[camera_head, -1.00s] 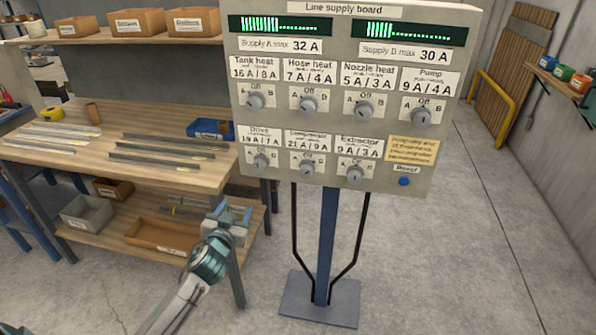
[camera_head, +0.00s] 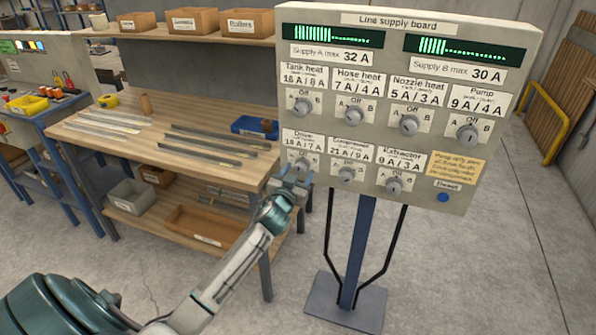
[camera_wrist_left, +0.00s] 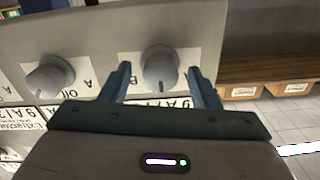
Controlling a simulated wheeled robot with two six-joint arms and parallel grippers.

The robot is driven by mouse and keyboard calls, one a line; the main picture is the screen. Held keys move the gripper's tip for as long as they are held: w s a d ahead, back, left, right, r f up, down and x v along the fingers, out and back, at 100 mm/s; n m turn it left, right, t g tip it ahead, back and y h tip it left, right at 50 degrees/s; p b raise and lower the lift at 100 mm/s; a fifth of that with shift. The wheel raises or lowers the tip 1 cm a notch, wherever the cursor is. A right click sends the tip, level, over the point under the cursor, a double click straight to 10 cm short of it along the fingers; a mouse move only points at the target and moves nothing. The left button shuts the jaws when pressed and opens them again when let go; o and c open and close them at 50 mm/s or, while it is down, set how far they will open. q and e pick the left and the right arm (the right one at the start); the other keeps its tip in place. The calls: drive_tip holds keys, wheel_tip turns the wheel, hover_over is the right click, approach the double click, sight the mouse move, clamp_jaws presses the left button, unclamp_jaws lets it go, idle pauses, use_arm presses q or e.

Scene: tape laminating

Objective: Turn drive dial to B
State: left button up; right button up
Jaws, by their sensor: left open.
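The line supply board (camera_head: 468,190) faces me with two rows of grey dials. The drive dial (camera_head: 303,166) is at the left end of the lower row, partly hidden by my left gripper (camera_head: 292,182). The left gripper is open, right at the board below and in front of this dial. In the left wrist view, a dial that looks like the drive dial (camera_wrist_left: 159,68) sits between the spread fingers (camera_wrist_left: 162,85), with gaps at both sides. Its pointer setting is too small to read. My right gripper is not in view.
The compressor dial (camera_head: 347,174) sits close to the right of the drive dial, and the extractor dial (camera_head: 394,184) lies further right. A blue reset button (camera_head: 443,198) is at the lower right. A wooden workbench (camera_head: 150,150) with metal strips stands to the left.

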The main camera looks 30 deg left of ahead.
use_arm(q)
drive_tip(key=shift+w, duration=0.1)
drive_tip(key=c, duration=1)
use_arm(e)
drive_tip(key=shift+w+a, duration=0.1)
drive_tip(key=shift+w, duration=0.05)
use_arm(q)
drive_tip(key=shift+m, duration=0.5)
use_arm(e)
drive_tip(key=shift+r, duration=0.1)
use_arm(q)
drive_tip(key=m, duration=0.2)
drive_tip(key=shift+a+m+p, duration=0.1)
drive_tip(key=shift+m+p, duration=0.2)
drive_tip(key=shift+m, duration=0.1)
drive_tip(key=m+p, duration=0.1)
drive_tip(key=m, duration=0.3)
drive_tip(key=shift+m, duration=0.4)
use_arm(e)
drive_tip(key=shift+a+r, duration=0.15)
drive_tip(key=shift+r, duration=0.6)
use_arm(q)
drive_tip(key=shift+m, duration=0.3)
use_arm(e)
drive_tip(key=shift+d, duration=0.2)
